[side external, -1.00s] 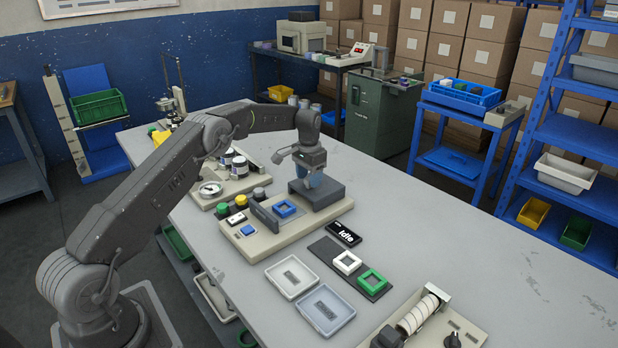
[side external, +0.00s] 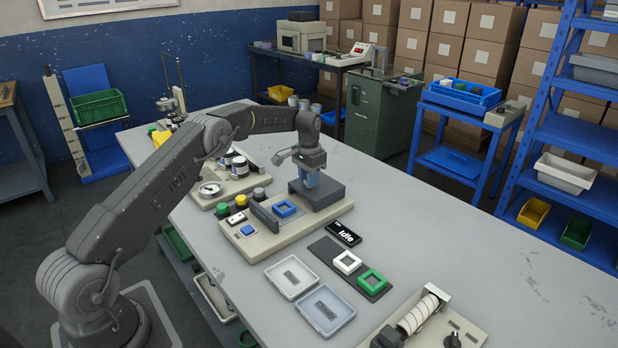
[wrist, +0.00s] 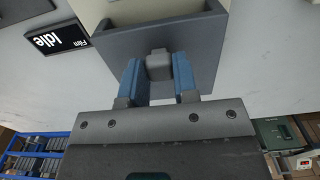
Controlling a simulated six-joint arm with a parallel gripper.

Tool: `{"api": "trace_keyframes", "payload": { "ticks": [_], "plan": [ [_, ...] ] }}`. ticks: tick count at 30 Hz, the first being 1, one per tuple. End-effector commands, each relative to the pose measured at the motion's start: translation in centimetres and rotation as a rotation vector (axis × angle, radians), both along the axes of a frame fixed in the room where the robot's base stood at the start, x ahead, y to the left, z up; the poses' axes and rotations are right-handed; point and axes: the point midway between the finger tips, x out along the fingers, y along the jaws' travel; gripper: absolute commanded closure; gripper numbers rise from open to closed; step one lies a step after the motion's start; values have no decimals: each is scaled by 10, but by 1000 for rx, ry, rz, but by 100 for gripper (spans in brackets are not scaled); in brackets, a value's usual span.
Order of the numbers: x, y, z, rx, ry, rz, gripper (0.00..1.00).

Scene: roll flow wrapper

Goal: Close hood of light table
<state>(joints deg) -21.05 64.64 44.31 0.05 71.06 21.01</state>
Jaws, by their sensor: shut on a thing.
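The light table is a beige base (side external: 275,233) on the bench in the side view. Its dark grey hood (side external: 328,194) sits over the right end of the base, away from a blue square frame (side external: 284,208) that lies uncovered. My gripper (side external: 310,183) is at the hood, pointing down. In the wrist view my gripper (wrist: 158,78) has its blue fingers on both sides of a grey knob (wrist: 158,65) on the hood (wrist: 190,40), shut on it.
An upright dark panel (side external: 262,216) stands on the base left of the blue frame. A black display reading "Idle" (side external: 344,234) lies beside the base. White and green frames (side external: 347,262) on a dark strip and two shallow trays (side external: 291,277) lie nearer the camera.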

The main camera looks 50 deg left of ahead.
Motion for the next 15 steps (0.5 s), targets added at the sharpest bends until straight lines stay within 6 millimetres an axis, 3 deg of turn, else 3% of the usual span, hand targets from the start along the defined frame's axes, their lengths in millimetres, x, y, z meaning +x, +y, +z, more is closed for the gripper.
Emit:
{"api": "trace_keyframes", "payload": {
  "ticks": [8, 15],
  "plan": [
    [-4, 0, 2, 0, -1, 0, 100],
    [-30, 2, 2, -1, -1, 0, 100]
  ]
}}
